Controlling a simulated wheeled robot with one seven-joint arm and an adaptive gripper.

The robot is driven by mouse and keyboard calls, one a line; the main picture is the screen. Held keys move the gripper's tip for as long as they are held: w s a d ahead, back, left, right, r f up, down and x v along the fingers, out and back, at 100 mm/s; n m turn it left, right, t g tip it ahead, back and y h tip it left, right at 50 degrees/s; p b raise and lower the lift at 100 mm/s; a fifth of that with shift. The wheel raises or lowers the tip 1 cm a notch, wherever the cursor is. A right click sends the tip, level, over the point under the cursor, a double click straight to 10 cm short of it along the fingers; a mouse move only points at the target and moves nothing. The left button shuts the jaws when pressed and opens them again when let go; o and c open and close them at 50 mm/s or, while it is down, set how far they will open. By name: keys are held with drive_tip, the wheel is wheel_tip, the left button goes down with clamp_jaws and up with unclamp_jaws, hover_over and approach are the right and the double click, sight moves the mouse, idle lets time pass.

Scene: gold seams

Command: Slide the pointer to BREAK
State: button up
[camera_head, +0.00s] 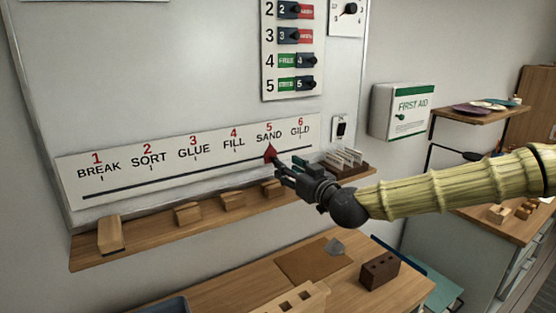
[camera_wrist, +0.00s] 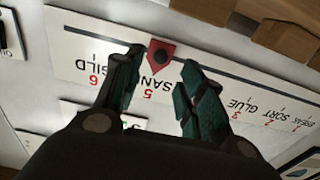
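The red pointer (camera_head: 270,154) sits on the dark slot of the white label strip (camera_head: 130,174), at 5 SAND. The strip reads BREAK, SORT, GLUE, FILL, SAND, GILD from left to right. BREAK (camera_head: 98,170) is at the far left end. My gripper (camera_head: 280,166) is at the pointer, at the right part of the strip. In the wrist view my gripper (camera_wrist: 160,62) has its fingers apart, with the red pointer (camera_wrist: 160,53) between and just beyond the tips. I see a gap on both sides of the pointer; contact does not show.
A wooden shelf (camera_head: 150,238) with several wooden blocks runs below the strip. A dark rack with cards (camera_head: 345,162) stands at its right end. A switch (camera_head: 341,127) and a first aid box (camera_head: 402,110) are on the wall to the right. The strip left of the pointer is clear.

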sight(273, 155)
drive_tip(key=shift+p+x, duration=0.8)
drive_tip(key=shift+x, duration=2.25)
clamp_jaws()
